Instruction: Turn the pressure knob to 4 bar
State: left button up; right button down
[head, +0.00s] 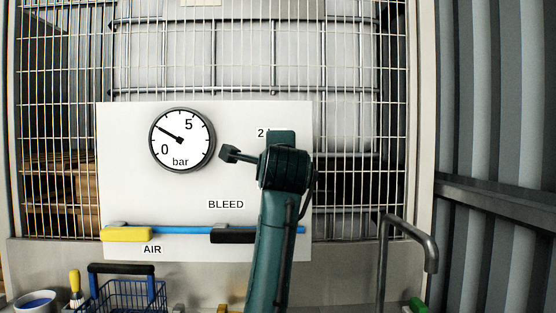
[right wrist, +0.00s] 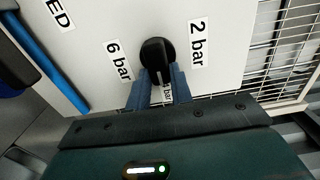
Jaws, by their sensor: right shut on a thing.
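The black pressure knob (right wrist: 157,52) shows in the right wrist view on the white panel, between the "6 bar" label (right wrist: 118,61) and the "2 bar" label (right wrist: 198,43). Its grip points down in that view, toward a third label (right wrist: 167,92) partly hidden between my fingers, with only "bar" readable. My right gripper (right wrist: 161,79) is shut on the knob's grip, a blue finger on each side. In the head view my right arm hides the knob. The round gauge (head: 182,157) has its needle pointing up-left, between 0 and 5. My left gripper is out of view.
Below the gauge, a blue pipe (head: 180,230) runs along the panel (head: 125,180) with a yellow AIR handle (head: 127,235) and a black BLEED handle (head: 232,236). A blue basket (head: 125,295) stands lower left. A grey bent pipe (head: 430,250) rises at right.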

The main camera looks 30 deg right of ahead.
jog(key=shift+f, duration=0.1)
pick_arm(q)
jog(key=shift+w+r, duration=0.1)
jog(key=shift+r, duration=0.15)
pick_arm(e)
jog(key=c, duration=1.2)
grip_release()
jog(key=shift+c, duration=0.2)
jog(key=shift+s, duration=0.1)
pick_arm(q)
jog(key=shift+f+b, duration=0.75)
jog(key=shift+b, duration=0.4)
pick_arm(e)
jog(key=v, duration=1.3)
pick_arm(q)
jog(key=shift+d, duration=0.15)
pick_arm(e)
jog(key=shift+a, duration=0.1)
